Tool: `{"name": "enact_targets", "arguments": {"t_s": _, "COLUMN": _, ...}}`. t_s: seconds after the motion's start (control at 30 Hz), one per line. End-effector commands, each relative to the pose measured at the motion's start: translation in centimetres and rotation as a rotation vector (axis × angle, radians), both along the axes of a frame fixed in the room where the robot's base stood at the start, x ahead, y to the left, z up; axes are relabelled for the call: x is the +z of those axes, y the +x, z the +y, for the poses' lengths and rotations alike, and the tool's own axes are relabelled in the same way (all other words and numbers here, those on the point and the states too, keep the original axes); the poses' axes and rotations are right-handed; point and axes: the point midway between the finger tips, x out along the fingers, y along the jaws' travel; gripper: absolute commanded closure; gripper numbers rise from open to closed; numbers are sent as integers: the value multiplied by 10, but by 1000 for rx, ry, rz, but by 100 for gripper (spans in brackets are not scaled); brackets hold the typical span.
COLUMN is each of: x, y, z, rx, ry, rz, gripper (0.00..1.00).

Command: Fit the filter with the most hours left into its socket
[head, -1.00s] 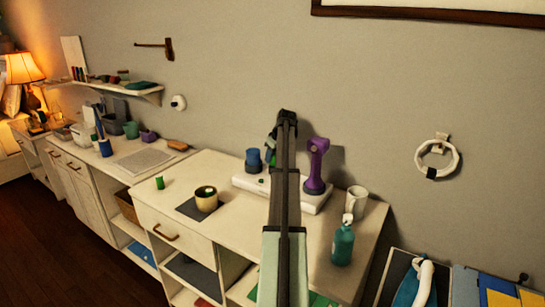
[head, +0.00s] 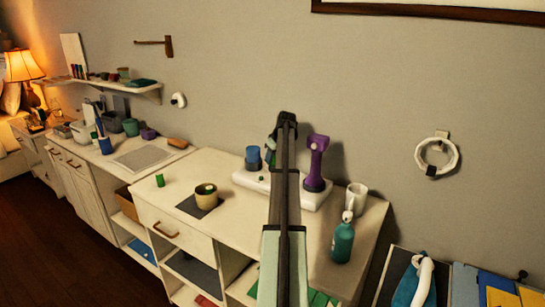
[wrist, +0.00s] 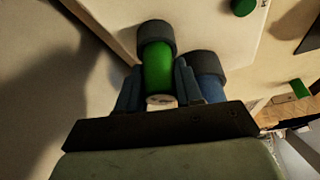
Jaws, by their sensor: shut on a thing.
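My gripper (wrist: 158,88) is shut on a green cylinder (wrist: 158,68), with one finger on each side of it. The cylinder's pale end faces the wrist camera; its far end meets a dark grey collar (wrist: 155,36) on the white base (wrist: 208,25). I cannot tell how deep it sits. A blue cylinder (wrist: 208,88) with a similar collar is beside it, and shows in the head view (head: 253,156). In the head view my arm hides most of the green cylinder. No hours reading is legible.
A purple device (head: 317,165) stands on the base's right end. A white cup (head: 356,198) and teal bottle (head: 343,240) are to the right. A small green cylinder (head: 160,180) and a pot (head: 206,195) on a dark mat are left. The counter between them is clear.

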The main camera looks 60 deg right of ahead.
Motion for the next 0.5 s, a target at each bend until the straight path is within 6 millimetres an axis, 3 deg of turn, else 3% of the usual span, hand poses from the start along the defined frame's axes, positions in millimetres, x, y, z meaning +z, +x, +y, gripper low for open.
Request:
{"name": "enact_targets", "arguments": {"t_s": 0.17, "x": -4, "y": 0, "z": 0, "rx": 0, "ry": 0, "rz": 0, "gripper": 99}}
{"name": "enact_targets", "arguments": {"t_s": 0.2, "x": -4, "y": 0, "z": 0, "rx": 0, "ry": 0, "rz": 0, "gripper": 64}}
{"name": "enact_targets", "arguments": {"t_s": 0.5, "x": -4, "y": 0, "z": 1, "rx": 1, "ry": 2, "rz": 1, "gripper": 35}}
